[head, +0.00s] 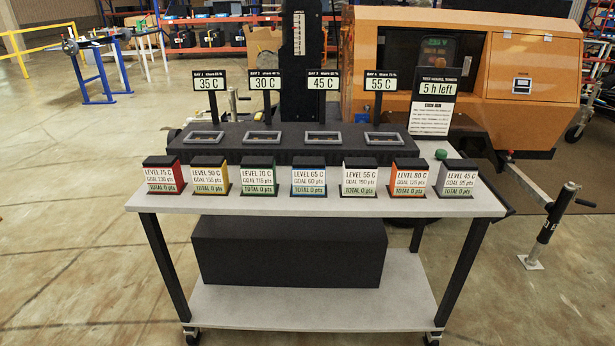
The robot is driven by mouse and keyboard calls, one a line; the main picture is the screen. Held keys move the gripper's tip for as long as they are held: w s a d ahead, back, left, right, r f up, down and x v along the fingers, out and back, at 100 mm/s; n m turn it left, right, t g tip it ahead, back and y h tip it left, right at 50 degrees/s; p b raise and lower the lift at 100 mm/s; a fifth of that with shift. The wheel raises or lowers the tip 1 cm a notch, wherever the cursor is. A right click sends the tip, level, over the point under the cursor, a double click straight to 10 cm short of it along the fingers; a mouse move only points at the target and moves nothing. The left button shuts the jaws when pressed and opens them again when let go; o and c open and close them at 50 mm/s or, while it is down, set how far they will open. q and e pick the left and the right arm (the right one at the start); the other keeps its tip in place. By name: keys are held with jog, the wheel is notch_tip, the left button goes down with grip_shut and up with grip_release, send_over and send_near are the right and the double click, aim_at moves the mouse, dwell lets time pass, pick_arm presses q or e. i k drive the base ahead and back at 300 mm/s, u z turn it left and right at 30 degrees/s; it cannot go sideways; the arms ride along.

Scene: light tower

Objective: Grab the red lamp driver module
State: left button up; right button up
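The red lamp driver module (164,175) stands upright at the far left of the front row on the cart's grey top (310,205). It has a black top, red sides and a white and green label reading "LEVEL 75 C", "GOAL 230 pts" and "TOTAL 0 pts". Nothing touches it from above. Neither of my grippers is in the head view.
Yellow (212,176), green (257,176), blue (308,177), white (358,177), orange (407,178) and grey (456,179) modules share the row. Behind is a black rack (290,150) with framed bays and temperature signs. A green button (441,154) sits right; an orange machine (520,80) stands behind.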

aim_at(163, 174)
jog(key=z, duration=0.05)
jog(key=i, duration=1.25)
jog(key=u, duration=0.45)
